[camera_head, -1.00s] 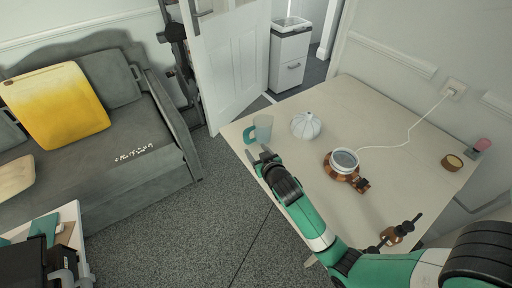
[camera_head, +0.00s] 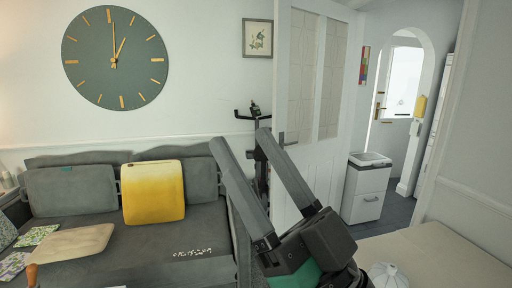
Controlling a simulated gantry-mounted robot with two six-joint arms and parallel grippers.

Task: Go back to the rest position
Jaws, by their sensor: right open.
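My right gripper (camera_head: 240,186) is raised in front of the head camera. Its two long grey fingers are spread wide apart with nothing between them. The green and black wrist shows below the fingers. My left gripper is out of the picture. The table (camera_head: 438,258) shows only at the lower right, with a white ribbed, pumpkin-like object (camera_head: 390,276) on it, partly cut off by the lower edge. The gripper appears clear of the table and its objects.
A grey sofa (camera_head: 70,192) with a yellow cushion (camera_head: 153,191) and a wooden board (camera_head: 66,243) is at the left. A white door (camera_head: 345,90) stands open behind the gripper. A white cabinet (camera_head: 364,190) is by the doorway. A clock (camera_head: 115,57) hangs on the wall.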

